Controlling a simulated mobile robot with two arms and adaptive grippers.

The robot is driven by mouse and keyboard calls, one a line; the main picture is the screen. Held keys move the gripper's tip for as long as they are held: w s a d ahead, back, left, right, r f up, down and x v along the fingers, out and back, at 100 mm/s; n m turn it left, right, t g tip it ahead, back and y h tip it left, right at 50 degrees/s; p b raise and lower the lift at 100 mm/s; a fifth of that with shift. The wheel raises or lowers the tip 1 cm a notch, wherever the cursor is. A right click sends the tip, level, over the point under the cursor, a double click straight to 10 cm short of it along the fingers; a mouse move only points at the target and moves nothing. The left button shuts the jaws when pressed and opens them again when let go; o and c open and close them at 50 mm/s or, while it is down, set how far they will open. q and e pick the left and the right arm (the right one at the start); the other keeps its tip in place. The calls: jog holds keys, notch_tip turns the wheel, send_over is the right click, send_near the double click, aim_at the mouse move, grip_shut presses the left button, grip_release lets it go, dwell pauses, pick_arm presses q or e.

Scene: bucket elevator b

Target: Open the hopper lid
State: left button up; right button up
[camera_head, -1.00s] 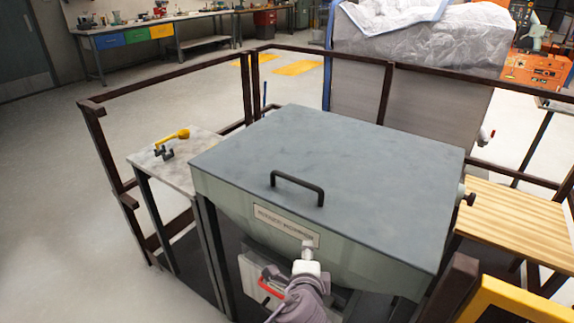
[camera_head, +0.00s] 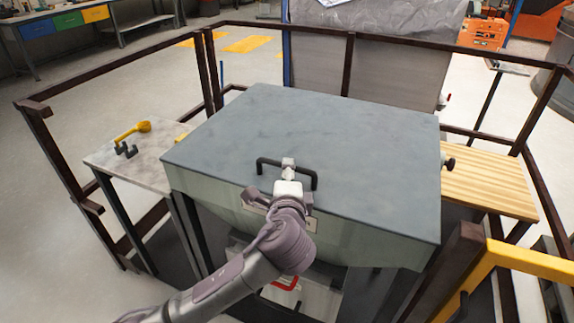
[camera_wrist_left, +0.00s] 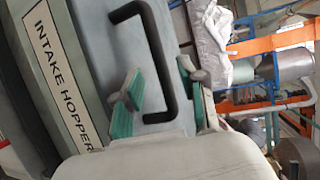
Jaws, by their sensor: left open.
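The hopper lid (camera_head: 330,125) is a flat grey-blue panel lying shut on the pale green hopper (camera_head: 370,235). A black bar handle (camera_head: 304,173) stands near its front edge; it also shows large in the left wrist view (camera_wrist_left: 155,50). My left gripper (camera_head: 280,192) is at the handle, partly covering it in the head view. In the left wrist view the left gripper (camera_wrist_left: 161,92) is open, its green-padded fingers apart, with one end of the handle appearing between them. I cannot tell whether they touch it. The "INTAKE HOPPER" label (camera_wrist_left: 62,75) is beside it. My right gripper is out of view.
Dark railings (camera_head: 350,65) surround the hopper. A side table (camera_head: 105,160) on the left bears a yellow scoop (camera_head: 132,131). A slatted wooden surface (camera_head: 490,185) is on the right. A yellow bar (camera_head: 520,252) stands at the front right. Space above the lid is clear.

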pick_arm(q)
jog(key=w, duration=0.3)
jog(key=shift+w+a+f, duration=0.1)
jog(key=shift+w+f, duration=0.15)
jog(key=shift+f, duration=0.05)
jog(key=shift+w+f, duration=0.1)
jog(key=shift+w, duration=0.25)
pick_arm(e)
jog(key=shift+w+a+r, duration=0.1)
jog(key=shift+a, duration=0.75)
pick_arm(q)
jog(key=shift+c, duration=0.3)
grip_shut()
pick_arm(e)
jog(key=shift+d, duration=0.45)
